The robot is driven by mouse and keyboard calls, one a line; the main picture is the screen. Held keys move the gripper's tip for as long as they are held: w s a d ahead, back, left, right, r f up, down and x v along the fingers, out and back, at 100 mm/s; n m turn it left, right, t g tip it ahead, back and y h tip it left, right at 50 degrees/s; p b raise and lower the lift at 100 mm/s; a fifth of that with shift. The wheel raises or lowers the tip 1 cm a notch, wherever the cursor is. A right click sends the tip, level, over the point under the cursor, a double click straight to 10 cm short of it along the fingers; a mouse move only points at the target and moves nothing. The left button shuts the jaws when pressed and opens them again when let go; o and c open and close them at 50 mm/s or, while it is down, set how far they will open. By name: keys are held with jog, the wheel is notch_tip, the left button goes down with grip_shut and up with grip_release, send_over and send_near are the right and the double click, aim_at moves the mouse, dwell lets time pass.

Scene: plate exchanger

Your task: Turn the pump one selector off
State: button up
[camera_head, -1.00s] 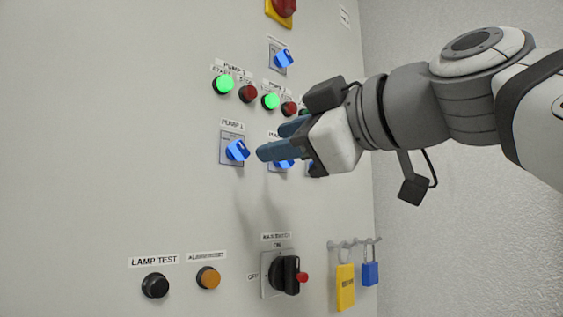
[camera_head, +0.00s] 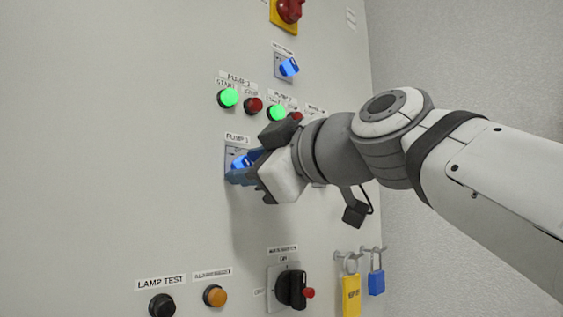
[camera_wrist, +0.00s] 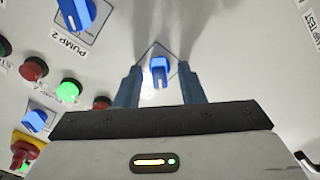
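The pump one selector (camera_head: 240,162) is a blue knob on a grey square plate under a PUMP 1 label in the head view. It also shows in the wrist view (camera_wrist: 159,70), between the two blue fingers. My gripper (camera_head: 235,172) is at the panel in the head view, with its fingers around the knob. In the wrist view my gripper (camera_wrist: 159,82) is open, with a gap visible on each side of the knob. In the head view, the fingers partly hide the knob and its plate.
The PUMP 2 selector (camera_wrist: 76,12) is close by. Green (camera_head: 228,98) and red (camera_head: 253,105) buttons sit above. Another blue selector (camera_head: 289,67) is higher up. The panel's left side is clear.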

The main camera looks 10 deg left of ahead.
jog(key=shift+c, duration=0.4)
jog(key=c, duration=0.6)
jog(key=shift+d, duration=0.15)
grip_shut()
jog(key=shift+f+m, duration=0.1)
jog(key=shift+m, duration=0.2)
jog(key=m+b, duration=0.2)
jog(key=m, duration=0.6)
jog(key=shift+b, duration=0.4)
